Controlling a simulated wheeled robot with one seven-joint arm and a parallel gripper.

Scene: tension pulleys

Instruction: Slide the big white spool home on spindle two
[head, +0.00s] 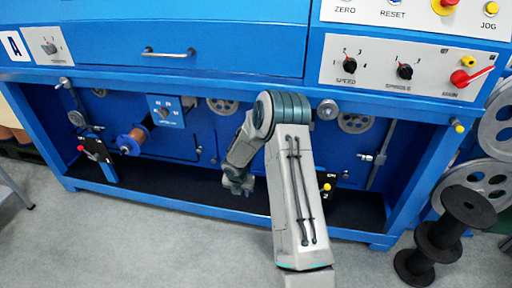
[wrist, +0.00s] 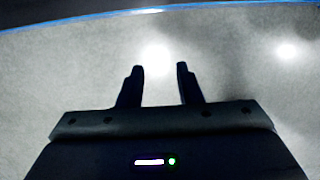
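No big white spool is visible in either view. My gripper (wrist: 160,72) shows in the wrist view with its two fingers apart and nothing between them, over the grey floor. In the head view my gripper (head: 238,186) hangs low in front of the machine's open lower bay, partly hidden by my arm. A small black plate marked 2 (head: 326,186) with a yellow knob shows just right of my arm. Any spindle there is hidden or too unclear to tell.
The blue machine (head: 190,78) spans the view, with its drawer and control panel above the bay. The grey floor (head: 150,235) at front left is clear.

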